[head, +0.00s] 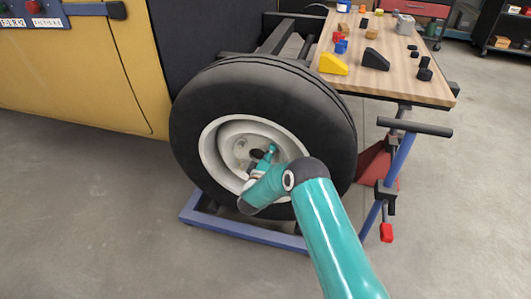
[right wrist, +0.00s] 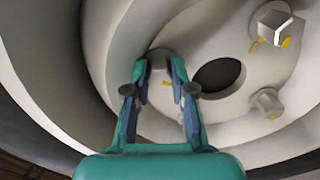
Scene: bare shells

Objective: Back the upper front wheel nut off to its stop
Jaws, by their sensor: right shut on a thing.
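The wheel has a black tyre (head: 200,108) and a pale rim (head: 209,150). My right gripper (head: 264,158) reaches into the rim near the hub. In the right wrist view my right gripper (right wrist: 160,70) has its fingertips closed around a wheel nut (right wrist: 161,55), mostly hidden between them. Another nut (right wrist: 275,22) stands out on the hub face at the upper right, with a yellow mark beside it. A further nut (right wrist: 268,101) sits lower right, also with yellow marks. I cannot tell which of these is the upper front one. My left gripper is not in view.
A dark centre hole (right wrist: 218,76) lies right of the fingers. The rim wall curves close on the left. A blue stand (head: 240,231) is under the wheel. A wooden bench (head: 420,85) with small blocks and a blue post with a black crossbar (head: 414,127) stand right.

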